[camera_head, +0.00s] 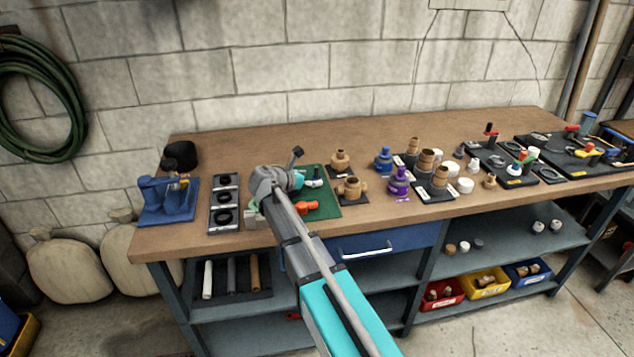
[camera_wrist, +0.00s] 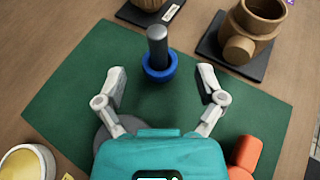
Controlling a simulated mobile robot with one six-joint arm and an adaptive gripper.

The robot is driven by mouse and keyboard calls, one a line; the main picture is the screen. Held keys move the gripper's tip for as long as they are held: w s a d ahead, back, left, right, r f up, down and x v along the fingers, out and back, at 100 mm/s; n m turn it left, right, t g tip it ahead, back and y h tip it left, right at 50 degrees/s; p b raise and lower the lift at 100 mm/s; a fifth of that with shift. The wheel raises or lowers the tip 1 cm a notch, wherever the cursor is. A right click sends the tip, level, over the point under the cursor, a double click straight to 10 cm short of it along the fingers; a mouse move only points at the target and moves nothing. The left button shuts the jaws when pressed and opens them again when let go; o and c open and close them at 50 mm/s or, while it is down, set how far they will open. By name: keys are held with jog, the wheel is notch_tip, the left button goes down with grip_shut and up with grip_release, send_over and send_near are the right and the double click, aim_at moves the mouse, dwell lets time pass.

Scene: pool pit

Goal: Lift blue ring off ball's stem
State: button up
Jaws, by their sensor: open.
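The blue ring (camera_wrist: 158,70) sits around a dark grey stem (camera_wrist: 157,42) in the wrist view. The stem's rounded top stands up above the ring. No ball can be made out below the ring. My gripper (camera_wrist: 161,76) is open, with one pale finger to the left of the ring and one to the right. There is a gap on both sides and nothing is held. In the head view my arm's end hangs over the green mat (camera_head: 329,202), and the ring cannot be told apart there.
An orange part (camera_wrist: 246,152) lies close to the right of my gripper. A brown fitting (camera_wrist: 258,20) stands on a dark pad behind right. A white cup with a yellow inside (camera_wrist: 28,163) is at lower left. The green mat (camera_wrist: 70,92) is clear left of the ring.

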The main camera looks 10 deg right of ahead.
jog(key=shift+x, duration=0.85)
jog(key=c, duration=0.8)
